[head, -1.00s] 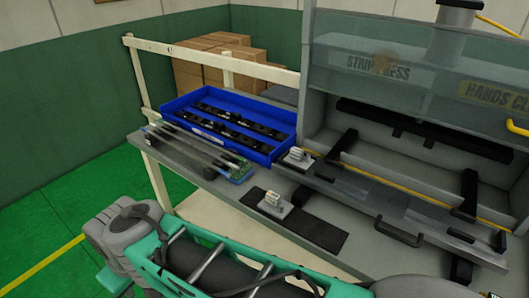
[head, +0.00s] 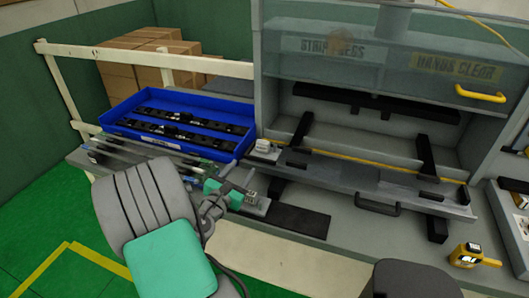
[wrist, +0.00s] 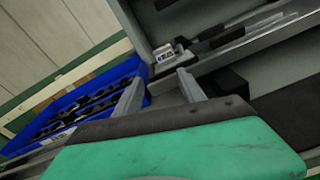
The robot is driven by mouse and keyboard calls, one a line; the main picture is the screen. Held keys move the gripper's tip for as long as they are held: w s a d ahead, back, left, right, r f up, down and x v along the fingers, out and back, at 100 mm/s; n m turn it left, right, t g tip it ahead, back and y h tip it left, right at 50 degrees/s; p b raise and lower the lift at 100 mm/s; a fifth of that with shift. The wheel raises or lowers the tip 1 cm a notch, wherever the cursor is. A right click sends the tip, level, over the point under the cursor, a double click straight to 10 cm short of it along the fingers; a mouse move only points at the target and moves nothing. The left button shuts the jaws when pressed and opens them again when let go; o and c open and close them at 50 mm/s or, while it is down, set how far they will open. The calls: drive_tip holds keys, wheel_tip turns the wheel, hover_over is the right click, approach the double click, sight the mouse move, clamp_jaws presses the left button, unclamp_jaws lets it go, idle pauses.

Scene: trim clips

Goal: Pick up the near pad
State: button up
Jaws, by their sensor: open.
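The near pad (head: 250,198) is a small grey and white block at the left end of a black mat (head: 298,220) on the bench front, partly covered by my gripper in the head view. My gripper (head: 230,188) is just left of it, open, with nothing seen between its fingers. In the wrist view, my gripper's two grey fingers (wrist: 160,86) stand apart. A similar far pad (head: 263,147) sits behind, by the blue tray's right corner. The pale block beyond the fingertips in the wrist view looks like this far pad (wrist: 165,53); the near pad is not clear there.
A blue tray (head: 118,128) with black strips stands at back left, thin rods in front of it. A grey press (head: 345,172) with a clear guard, black brackets and a front handle (head: 377,207) fills the right. A yellow tape measure (head: 470,256) lies at the right.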

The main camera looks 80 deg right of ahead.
sight(262, 145)
drive_tip(key=s+d+n+p, duration=0.1)
drive_tip(key=d, duration=0.3)
drive_tip(key=s+d+n+p, duration=0.1)
drive_tip(key=d, duration=0.3)
drive_tip(key=d+p, duration=0.1)
drive_tip(key=d, duration=0.3)
drive_tip(key=shift+s+d+r+n+h, duration=0.15)
drive_tip(key=shift+s+d+n+h, duration=0.1)
drive_tip(key=shift+s+n+h, duration=0.15)
drive_tip(key=shift+c, duration=0.4)
clamp_jaws()
